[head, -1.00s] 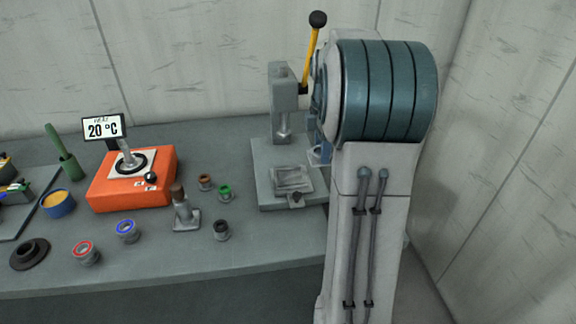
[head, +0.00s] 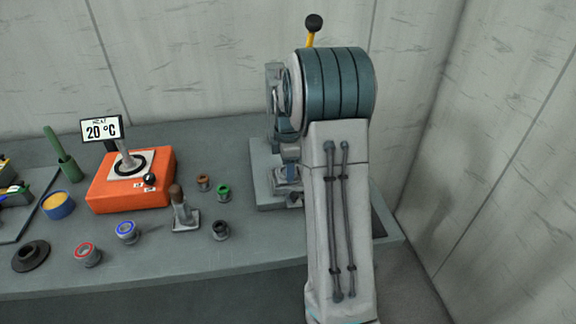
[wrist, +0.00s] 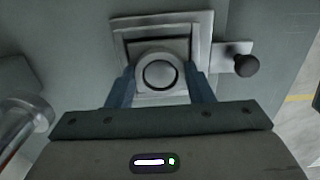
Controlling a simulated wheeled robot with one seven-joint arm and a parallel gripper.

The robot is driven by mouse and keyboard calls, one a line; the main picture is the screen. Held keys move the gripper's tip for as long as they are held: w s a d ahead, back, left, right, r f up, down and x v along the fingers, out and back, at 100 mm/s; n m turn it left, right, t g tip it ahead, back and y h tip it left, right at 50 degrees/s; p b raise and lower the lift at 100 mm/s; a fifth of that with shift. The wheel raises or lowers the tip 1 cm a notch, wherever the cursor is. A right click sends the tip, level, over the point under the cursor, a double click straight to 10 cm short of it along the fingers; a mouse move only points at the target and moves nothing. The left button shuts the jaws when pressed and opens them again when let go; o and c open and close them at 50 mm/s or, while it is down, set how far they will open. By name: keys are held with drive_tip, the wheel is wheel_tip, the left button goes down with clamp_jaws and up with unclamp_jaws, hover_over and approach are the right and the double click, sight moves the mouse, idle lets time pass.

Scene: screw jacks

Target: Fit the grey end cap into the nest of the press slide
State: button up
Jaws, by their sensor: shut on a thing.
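In the wrist view the cap appears over the square framed nest of the press slide (wrist: 203,28). I cannot tell whether the cap touches the nest floor or hangs above it. In the head view my arm hides the cap and most of the slide; part of the press base (head: 262,180) shows left of my arm.
A black-knobbed pin (wrist: 245,65) sits right of the nest. The press ram (wrist: 20,125) shows at lower left. The yellow press lever (head: 311,38) stands up behind my arm. An orange heater (head: 130,185) and several small rings and bushings lie left on the bench.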

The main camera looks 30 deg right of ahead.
drive_tip(key=shift+f, duration=0.1)
drive_tip(key=o, duration=1.2)
wheel_tip(320, 180, up, 11)
drive_tip(key=s+a+r+m+t, duration=0.1)
drive_tip(key=s+a+r+m, duration=0.15)
drive_tip(key=s+a, duration=0.25)
drive_tip(key=s+a+r+m, duration=0.1)
drive_tip(key=s+a+m, duration=0.3)
drive_tip(key=s, duration=0.2)
drive_tip(key=s+a+f+m+t, duration=0.1)
drive_tip(key=s+a+f+m, duration=0.1)
drive_tip(key=s, duration=0.5)
drive_tip(key=s+a+f+m+t, duration=0.1)
drive_tip(key=s+a+f+m, duration=0.1)
drive_tip(key=s+a+m, duration=0.2)
drive_tip(key=shift+s+a+f+m, duration=0.4)
drive_tip(key=shift+s+m, duration=0.75)
drive_tip(key=shift+s, duration=0.7)
